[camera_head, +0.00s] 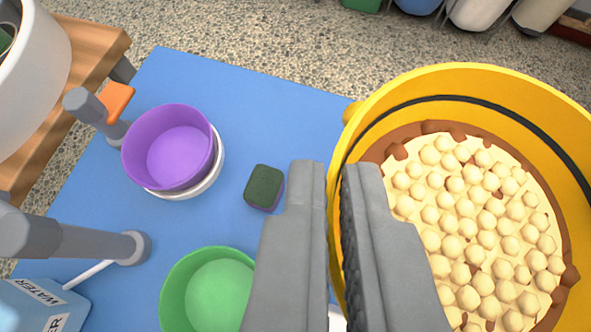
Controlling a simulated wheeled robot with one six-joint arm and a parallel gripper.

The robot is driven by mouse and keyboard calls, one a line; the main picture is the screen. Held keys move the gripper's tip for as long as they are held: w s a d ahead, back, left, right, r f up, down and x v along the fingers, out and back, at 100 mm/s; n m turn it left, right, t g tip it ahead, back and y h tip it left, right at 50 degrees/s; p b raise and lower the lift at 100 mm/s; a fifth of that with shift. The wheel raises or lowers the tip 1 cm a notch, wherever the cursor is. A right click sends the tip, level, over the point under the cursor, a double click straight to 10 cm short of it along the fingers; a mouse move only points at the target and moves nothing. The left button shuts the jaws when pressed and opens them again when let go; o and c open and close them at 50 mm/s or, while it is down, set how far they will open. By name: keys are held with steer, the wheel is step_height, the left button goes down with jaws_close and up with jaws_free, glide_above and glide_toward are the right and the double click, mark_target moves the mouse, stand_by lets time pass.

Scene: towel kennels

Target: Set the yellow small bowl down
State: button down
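The yellow small bowl (452,82) fills the right of the view, large and close to the camera. Cream-coloured round pieces on a brown layer lie inside it, and a dark band runs around its inner wall. My gripper (333,185) is shut on the bowl's left rim, with one finger outside the wall and one inside. The bowl appears held above the blue surface (255,100). Its underside and right edge are out of sight, so I cannot tell the gap beneath.
A purple bowl (170,147) sits in a white one (217,172) at left. A green bowl (208,295) is at the lower middle, beside a dark green sponge-like block (264,187). A grey post (90,242) and a WATER box (40,305) stand lower left. Blue surface shows around these.

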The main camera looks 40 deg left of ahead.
steer(key=shift+n, duration=0.3)
steer(key=shift+f, duration=0.25)
step_height(320, 180, down, 17)
steer(key=shift+f, duration=0.2)
steer(key=shift+f, duration=0.15)
steer(key=c, duration=1.6)
jaws_free()
steer(key=shift+s+r, duration=0.1)
steer(key=shift+r, duration=0.15)
steer(key=v, duration=1.2)
steer(key=shift+d, duration=0.15)
